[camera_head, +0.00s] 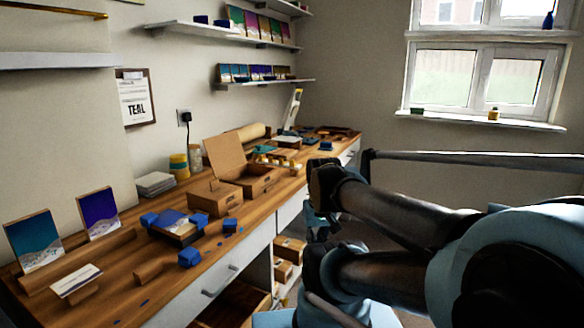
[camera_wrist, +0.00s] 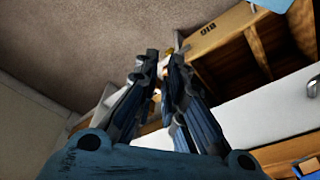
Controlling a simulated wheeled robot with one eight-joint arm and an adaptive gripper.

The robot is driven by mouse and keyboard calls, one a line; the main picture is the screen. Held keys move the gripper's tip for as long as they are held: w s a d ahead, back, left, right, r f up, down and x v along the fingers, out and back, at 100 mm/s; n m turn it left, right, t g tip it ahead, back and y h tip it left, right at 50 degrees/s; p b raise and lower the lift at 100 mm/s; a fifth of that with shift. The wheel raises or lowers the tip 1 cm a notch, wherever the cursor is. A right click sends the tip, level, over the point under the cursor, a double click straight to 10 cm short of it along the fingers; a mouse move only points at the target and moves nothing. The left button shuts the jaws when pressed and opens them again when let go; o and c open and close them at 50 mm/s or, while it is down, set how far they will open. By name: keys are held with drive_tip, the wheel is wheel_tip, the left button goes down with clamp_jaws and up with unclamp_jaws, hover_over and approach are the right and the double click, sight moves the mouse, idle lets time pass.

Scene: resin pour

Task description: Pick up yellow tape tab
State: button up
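I cannot make out the yellow tape tab for sure in either view. Some small yellow pieces (camera_head: 266,150) lie around the open cardboard box on the bench, too small to tell apart. In the wrist view my gripper (camera_wrist: 163,58) points down toward the floor, in front of the bench's shelves. Its two dark fingers stand a little apart. A small yellow-orange patch shows between the fingers; I cannot tell what it is. I see nothing clearly held.
The wooden bench (camera_head: 118,250) runs along the left wall. It carries an open cardboard box (camera_head: 262,178), a smaller box (camera_head: 215,198), blue blocks (camera_head: 189,258) and a yellow jar (camera_head: 179,166). Below are a white drawer (camera_head: 215,283) and shelves with boxes (camera_head: 290,248). Carpet (camera_wrist: 90,40) lies clear.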

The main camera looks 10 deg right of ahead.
drive_tip(key=w+r+m+y, duration=0.2)
drive_tip(key=w+r+m, duration=1.1)
drive_tip(key=w+r, duration=0.55)
drive_tip(key=w+d+r+m+y, duration=0.1)
drive_tip(key=w+d+r+m, duration=0.2)
drive_tip(key=w, duration=0.4)
drive_tip(key=w+r+m, duration=0.4)
drive_tip(key=w+m, duration=0.1)
drive_tip(key=w, duration=0.2)
drive_tip(key=w+d+r+m+y, duration=0.1)
drive_tip(key=w+d+r+m, duration=0.1)
drive_tip(key=w+r+m, duration=0.3)
drive_tip(key=shift+n, duration=0.3)
drive_tip(key=shift+w+d+x, duration=0.3)
drive_tip(key=shift+w+x, duration=0.05)
drive_tip(key=shift+x, duration=2.9)
drive_tip(key=shift+w+d+x, duration=0.3)
drive_tip(key=shift+x, duration=2.95)
drive_tip(key=shift+w+d+x, duration=0.3)
drive_tip(key=shift+w+x, duration=0.05)
drive_tip(key=shift+x, duration=2.9)
drive_tip(key=shift+f, duration=0.1)
drive_tip(key=shift+c, duration=0.2)
clamp_jaws()
